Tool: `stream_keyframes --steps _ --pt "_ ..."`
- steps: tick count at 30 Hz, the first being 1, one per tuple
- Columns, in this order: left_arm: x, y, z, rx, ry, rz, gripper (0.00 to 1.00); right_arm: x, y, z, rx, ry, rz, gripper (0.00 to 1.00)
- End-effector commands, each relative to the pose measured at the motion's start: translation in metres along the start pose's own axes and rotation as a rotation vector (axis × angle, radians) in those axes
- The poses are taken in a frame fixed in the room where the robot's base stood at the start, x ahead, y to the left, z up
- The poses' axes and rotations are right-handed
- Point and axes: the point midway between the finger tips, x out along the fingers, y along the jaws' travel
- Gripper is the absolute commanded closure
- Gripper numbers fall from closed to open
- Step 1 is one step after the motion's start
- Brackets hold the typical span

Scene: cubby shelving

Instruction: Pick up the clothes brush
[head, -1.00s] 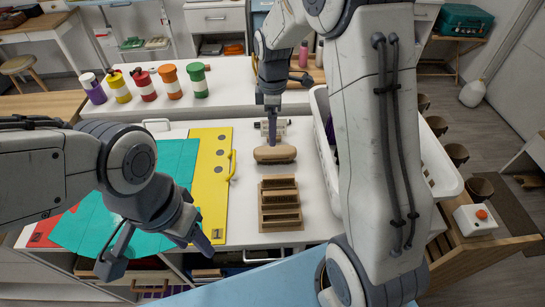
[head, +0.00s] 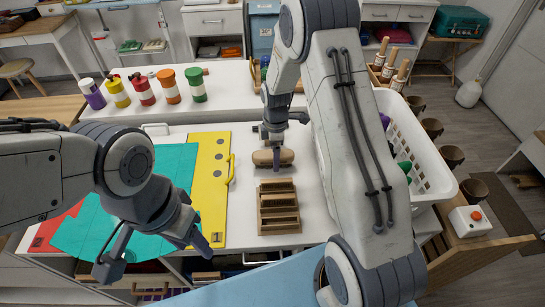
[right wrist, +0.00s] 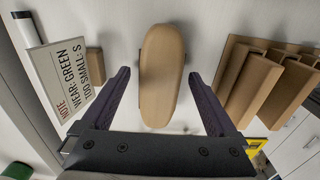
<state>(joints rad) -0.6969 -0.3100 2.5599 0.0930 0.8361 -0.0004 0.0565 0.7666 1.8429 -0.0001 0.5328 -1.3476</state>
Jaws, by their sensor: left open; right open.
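The clothes brush, a tan oval wooden block (head: 273,158), lies on the white table just behind a slotted wooden rack (head: 278,222). My right gripper (head: 273,143) is over it in the head view, pointing down. In the right wrist view the brush (right wrist: 162,75) lies lengthwise between the two open fingers, with a gap on each side. Nothing is held; its bristles are hidden. My left gripper (head: 157,262) is open and empty at the table's front edge, by the teal sheet (head: 90,225).
A white basket (head: 440,175) stands right of my right arm. The wooden rack (right wrist: 265,85) and a note card (right wrist: 65,75) flank the brush in the right wrist view. A yellow folder (head: 210,190) lies to the left. Several colored canisters (head: 170,84) stand behind.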

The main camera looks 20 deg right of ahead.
Motion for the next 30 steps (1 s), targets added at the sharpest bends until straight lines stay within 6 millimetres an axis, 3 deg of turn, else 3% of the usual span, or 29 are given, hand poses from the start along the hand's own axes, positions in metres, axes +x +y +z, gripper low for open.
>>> stream_keyframes --steps 6,12,14,23,30 --pt "0.000 0.000 0.000 0.000 0.000 0.000 0.50 0.001 0.000 0.000 0.001 0.000 0.001 0.06" --pt "0.000 0.000 0.000 0.000 0.000 0.000 0.50 0.001 0.000 0.000 0.001 0.000 0.001 0.82" --pt "0.000 0.000 0.000 0.000 0.000 0.000 0.50 0.001 0.000 0.000 0.001 0.000 0.001 1.00" --pt "0.002 0.000 0.000 0.000 0.000 0.000 0.50 -0.005 0.001 0.000 0.001 0.001 0.003 1.00" --pt "0.009 -0.001 0.001 0.000 0.000 0.000 0.50 -0.049 0.002 0.000 0.001 0.002 0.008 1.00"
